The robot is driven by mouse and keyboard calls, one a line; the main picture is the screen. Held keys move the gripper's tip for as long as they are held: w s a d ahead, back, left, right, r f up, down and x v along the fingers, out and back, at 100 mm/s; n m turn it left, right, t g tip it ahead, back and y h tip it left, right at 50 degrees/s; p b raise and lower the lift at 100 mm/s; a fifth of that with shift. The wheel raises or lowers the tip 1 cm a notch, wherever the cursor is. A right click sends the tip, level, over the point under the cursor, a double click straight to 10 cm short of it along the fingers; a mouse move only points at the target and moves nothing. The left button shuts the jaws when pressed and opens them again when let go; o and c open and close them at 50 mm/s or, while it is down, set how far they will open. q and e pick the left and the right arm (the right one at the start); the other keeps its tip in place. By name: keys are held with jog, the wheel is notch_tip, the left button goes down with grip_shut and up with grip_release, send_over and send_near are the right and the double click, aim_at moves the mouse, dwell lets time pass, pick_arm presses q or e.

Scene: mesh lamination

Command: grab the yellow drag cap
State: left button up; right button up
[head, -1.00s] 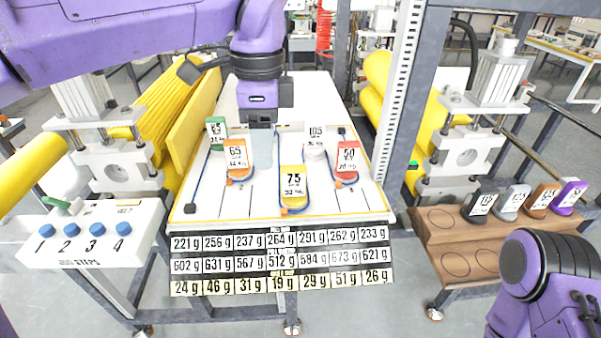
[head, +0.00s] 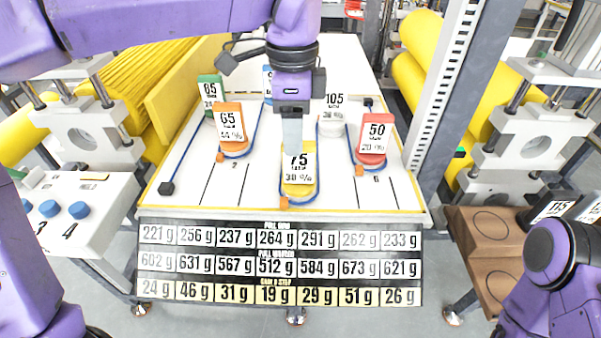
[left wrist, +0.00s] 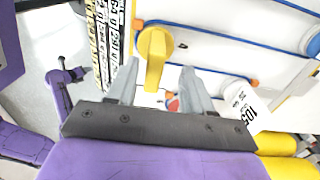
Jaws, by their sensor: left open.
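The yellow drag cap (head: 300,186), marked 75, stands on the white board (head: 220,196) near its front middle, with a blue cord around it. In the left wrist view the yellow cap (left wrist: 156,56) shows between my fingertips. My left gripper (head: 292,143) is above and just behind the cap in the head view, overlapping its top edge. Its fingers (left wrist: 160,82) are apart, with the cap between or just beyond them; I cannot tell whether they touch it. My right gripper is not in view; only part of my right arm shows at the lower right.
An orange cap (head: 232,148) marked 65 stands to the left and a red cap (head: 375,160) marked 50 to the right. A white cap (head: 333,125), a green cap (head: 211,90) and a blue cap (head: 267,86) are farther back. Yellow rollers (head: 415,75) flank the board.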

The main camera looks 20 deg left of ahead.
aim_at(299, 162)
pick_arm(q)
jog(key=shift+f, duration=0.6)
jog(key=f+p, duration=0.1)
jog(key=f, duration=0.1)
jog(key=d+f+p, duration=0.1)
jog(key=f, duration=0.1)
jog(key=shift+s+f, duration=0.2)
jog(key=shift+f, duration=0.15)
jog(key=shift+w+f, duration=0.1)
jog(key=shift+f, duration=0.35)
jog(key=shift+r, duration=0.1)
grip_shut()
